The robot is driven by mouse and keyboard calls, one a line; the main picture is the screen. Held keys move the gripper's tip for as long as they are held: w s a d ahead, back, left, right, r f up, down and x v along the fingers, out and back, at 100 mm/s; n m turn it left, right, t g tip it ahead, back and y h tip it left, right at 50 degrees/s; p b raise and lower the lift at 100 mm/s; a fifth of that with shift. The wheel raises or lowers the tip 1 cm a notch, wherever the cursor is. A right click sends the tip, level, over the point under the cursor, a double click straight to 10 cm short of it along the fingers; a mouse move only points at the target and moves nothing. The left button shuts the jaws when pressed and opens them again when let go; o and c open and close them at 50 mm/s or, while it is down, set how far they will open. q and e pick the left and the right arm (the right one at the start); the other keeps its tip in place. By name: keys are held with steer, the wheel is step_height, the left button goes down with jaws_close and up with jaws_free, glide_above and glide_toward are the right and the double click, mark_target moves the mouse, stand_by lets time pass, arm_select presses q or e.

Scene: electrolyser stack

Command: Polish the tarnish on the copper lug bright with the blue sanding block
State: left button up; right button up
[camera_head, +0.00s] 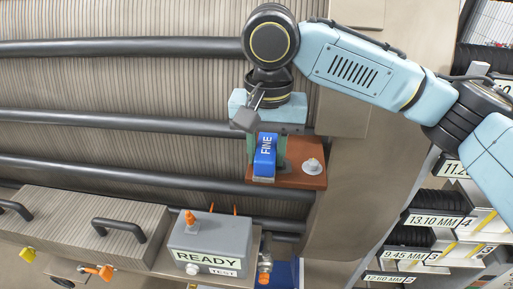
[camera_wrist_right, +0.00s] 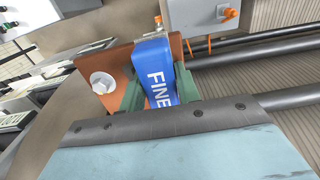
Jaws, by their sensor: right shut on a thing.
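The copper lug (camera_head: 312,184) is a flat reddish-brown plate with a pale bolt head on its right part; it also shows in the wrist view (camera_wrist_right: 117,58). The blue sanding block (camera_head: 265,163), marked FINE, is at the lug's left part, and its blue body fills the middle of the wrist view (camera_wrist_right: 154,62). My right gripper (camera_head: 266,150) is shut on the block, with a green finger on each side. The block appears to be on or just over the lug; contact is hidden. Part of the lug is covered, and I cannot tell tarnished from bright copper. My left gripper is out of view.
The ribbed stack with long black rods (camera_head: 120,122) lies behind and left of the lug. A grey box (camera_head: 213,243) with a READY sign and orange-tipped parts stands below left. Labelled racks (camera_head: 435,221) are at the right. A beige panel borders the lug.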

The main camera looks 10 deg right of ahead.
steer(key=shift+s+d, duration=0.15)
steer(key=shift+d, duration=0.55)
steer(key=shift+d, duration=0.1)
steer(key=shift+s+d+r, duration=0.1)
steer(key=shift+s+d, duration=0.1)
steer(key=shift+d, duration=0.5)
steer(key=shift+s+d, duration=0.2)
steer(key=shift+d, duration=0.45)
steer(key=shift+a, duration=0.1)
step_height(320, 180, up, 8)
glide_above(289, 166)
steer(key=shift+f, duration=3.1)
